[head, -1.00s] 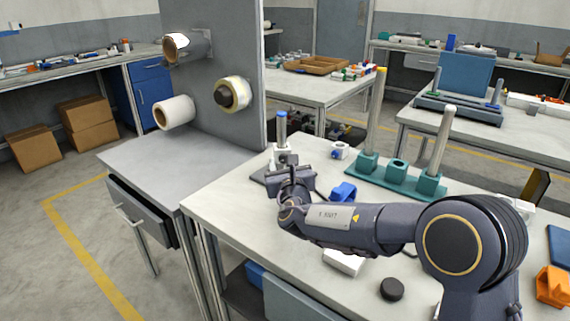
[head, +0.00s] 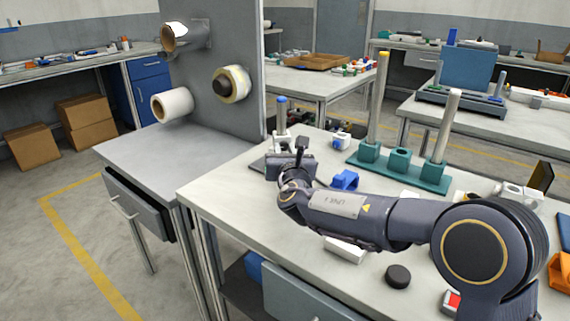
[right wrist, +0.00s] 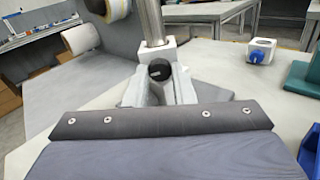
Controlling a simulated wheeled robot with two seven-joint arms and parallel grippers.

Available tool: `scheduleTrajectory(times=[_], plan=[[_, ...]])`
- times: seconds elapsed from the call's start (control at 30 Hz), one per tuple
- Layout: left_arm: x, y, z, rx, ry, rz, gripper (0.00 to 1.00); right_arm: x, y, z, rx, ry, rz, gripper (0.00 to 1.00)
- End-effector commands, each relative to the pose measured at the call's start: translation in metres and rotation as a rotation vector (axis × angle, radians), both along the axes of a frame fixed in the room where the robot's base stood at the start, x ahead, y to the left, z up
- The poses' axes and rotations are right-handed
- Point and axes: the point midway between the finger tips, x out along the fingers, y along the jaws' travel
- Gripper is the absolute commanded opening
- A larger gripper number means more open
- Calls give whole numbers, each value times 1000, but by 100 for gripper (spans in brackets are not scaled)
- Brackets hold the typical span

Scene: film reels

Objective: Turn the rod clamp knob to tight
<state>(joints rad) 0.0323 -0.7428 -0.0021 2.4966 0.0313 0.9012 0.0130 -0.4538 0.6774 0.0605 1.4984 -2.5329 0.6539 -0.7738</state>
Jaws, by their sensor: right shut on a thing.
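The metal rod (head: 281,116) with a blue top stands upright in a pale clamp block (head: 282,138) near the table's back left edge. In the right wrist view the rod (right wrist: 151,22) rises from the pale block (right wrist: 156,50). The round dark knob (right wrist: 160,70) faces that camera on the block's near side. My right gripper (head: 285,154) is at the clamp, and its fingers (right wrist: 160,88) are shut around the knob, one on each side. The knob is hidden behind my gripper in the head view. My left gripper is not in view.
A teal rack (head: 402,166) with two upright rods stands right of the clamp. A grey panel (head: 232,50) with rolls stands behind left.

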Motion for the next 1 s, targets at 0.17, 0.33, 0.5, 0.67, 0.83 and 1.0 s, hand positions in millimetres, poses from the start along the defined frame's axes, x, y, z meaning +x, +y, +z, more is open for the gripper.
scheduleTrajectory(times=[0.17,0.33,0.5,0.67,0.83,1.0], plan=[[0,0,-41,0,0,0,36,0,-1,-7,172,23,-1,0],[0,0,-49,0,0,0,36,0,0,-3,257,40,0,0],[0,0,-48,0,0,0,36,0,0,0,268,43,0,0],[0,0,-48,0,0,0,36,0,0,0,266,43,0,0],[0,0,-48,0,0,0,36,0,0,0,265,43,0,45],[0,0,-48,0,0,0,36,0,0,0,265,42,0,45]])
